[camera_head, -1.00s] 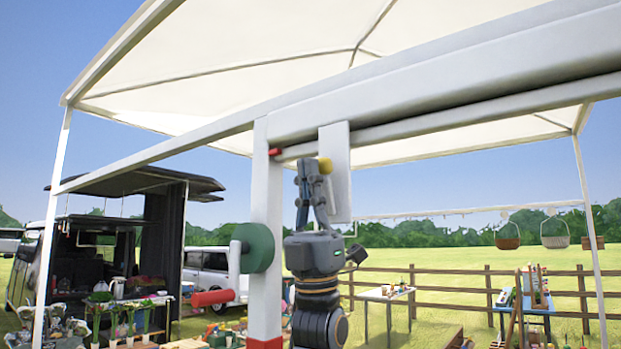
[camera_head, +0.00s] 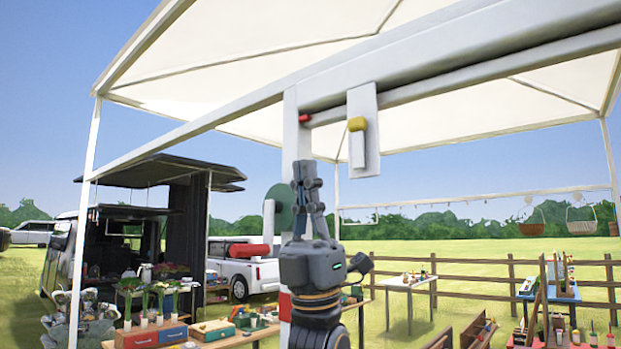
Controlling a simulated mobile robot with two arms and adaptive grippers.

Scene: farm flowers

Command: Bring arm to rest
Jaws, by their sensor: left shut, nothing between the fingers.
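My left gripper (camera_head: 307,172) points straight up in the middle of the head view, its dark fingers shut with nothing between them. It stands in front of the white post (camera_head: 291,128) of the canopy frame. A white plate with a yellow-tipped lever (camera_head: 357,140) hangs from the beam to the right of the fingers, apart from them. My right gripper is not in view.
The white canopy beam (camera_head: 430,68) crosses above the gripper. A table with flowers and boxes (camera_head: 150,335) is at lower left. A white table (camera_head: 405,283) and wooden fence (camera_head: 470,283) stand behind at right. A dark van (camera_head: 60,255) and white pickup (camera_head: 240,272) are parked at left.

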